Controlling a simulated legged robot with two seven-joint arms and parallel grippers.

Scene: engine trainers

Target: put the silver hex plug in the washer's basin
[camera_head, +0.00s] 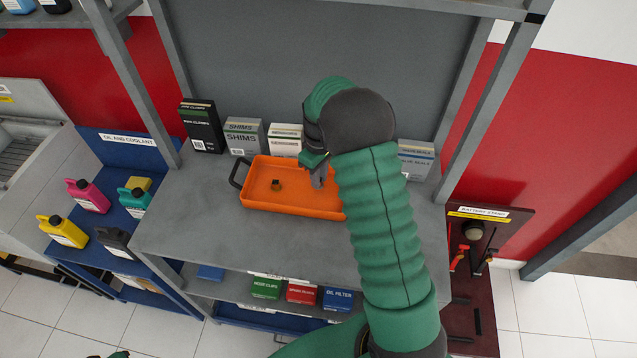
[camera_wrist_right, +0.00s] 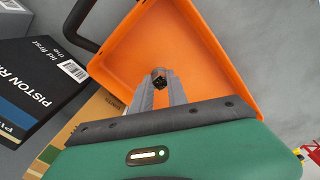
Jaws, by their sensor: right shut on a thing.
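My right gripper (camera_head: 318,178) is over the right half of the orange tray (camera_head: 250,203), its fingers pointing down. In the right wrist view its fingers (camera_wrist_right: 160,90) are close together, shut on a small piece that I take for the silver hex plug; the fingers mostly hide it. A small brown fitting (camera_head: 277,184) lies in the tray, left of the gripper. The washer's basin is at the far left, a grey unit (camera_head: 30,160) with a raised lid. Only a green sliver, probably of my left gripper (camera_head: 118,354), shows at the bottom edge; its fingers cannot be made out.
Boxes stand behind the tray, including a black one (camera_head: 202,126) and a shims box (camera_head: 243,136). A rack post (camera_head: 130,80) rises between the bench (camera_head: 190,215) and the blue stand (camera_head: 100,145) of bottles. The bench front is clear.

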